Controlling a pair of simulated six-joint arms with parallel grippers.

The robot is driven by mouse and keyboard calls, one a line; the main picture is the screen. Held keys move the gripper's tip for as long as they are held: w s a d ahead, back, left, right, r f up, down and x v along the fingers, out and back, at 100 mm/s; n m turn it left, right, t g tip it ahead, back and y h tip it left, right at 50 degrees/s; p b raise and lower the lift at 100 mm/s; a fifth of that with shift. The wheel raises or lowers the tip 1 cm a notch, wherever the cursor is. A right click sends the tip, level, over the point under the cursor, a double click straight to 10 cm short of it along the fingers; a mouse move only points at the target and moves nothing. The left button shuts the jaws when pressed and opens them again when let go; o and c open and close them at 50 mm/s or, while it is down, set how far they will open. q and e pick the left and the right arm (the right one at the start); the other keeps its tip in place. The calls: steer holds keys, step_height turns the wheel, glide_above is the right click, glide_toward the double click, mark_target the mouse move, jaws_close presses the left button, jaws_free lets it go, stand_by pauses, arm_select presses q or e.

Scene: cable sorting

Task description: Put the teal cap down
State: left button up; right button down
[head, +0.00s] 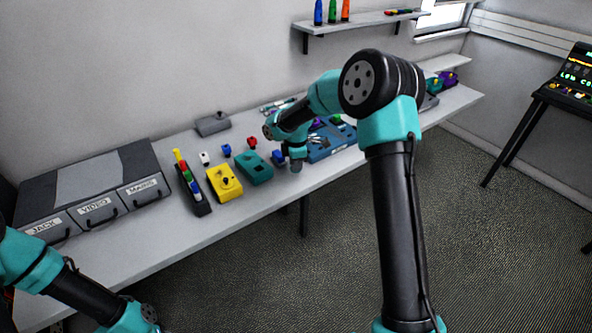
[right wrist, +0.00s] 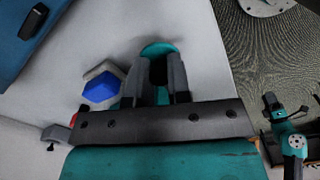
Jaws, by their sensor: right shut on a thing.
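The teal cap (right wrist: 159,48) shows in the right wrist view at the tips of my right gripper (right wrist: 160,78), partly hidden by the two fingers. The gripper is shut on it, over the pale table close to its edge. In the head view my right gripper (head: 296,166) is low over the front part of the table, and I cannot make out the cap there. I cannot tell whether the cap touches the table. Part of my left arm shows at the lower left of the head view, but its gripper is out of view.
A blue cap (head: 278,157) is just left of the right gripper; a blue piece also shows in the wrist view (right wrist: 101,91). The teal box (head: 255,168), yellow box (head: 223,184) and blue tray (head: 330,152) are nearby. Labelled drawers (head: 97,210) stand left. The table front (head: 180,246) is clear.

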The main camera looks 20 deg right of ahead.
steer(key=shift+w+d, duration=0.1)
steer(key=shift+w, duration=0.1)
steer(key=shift+w+d+f, duration=0.1)
steer(key=shift+f, duration=1.7)
steer(key=c, duration=1.1)
jaws_free()
steer(key=shift+f, duration=0.1)
step_height(320, 180, up, 12)
steer(key=shift+r, duration=0.15)
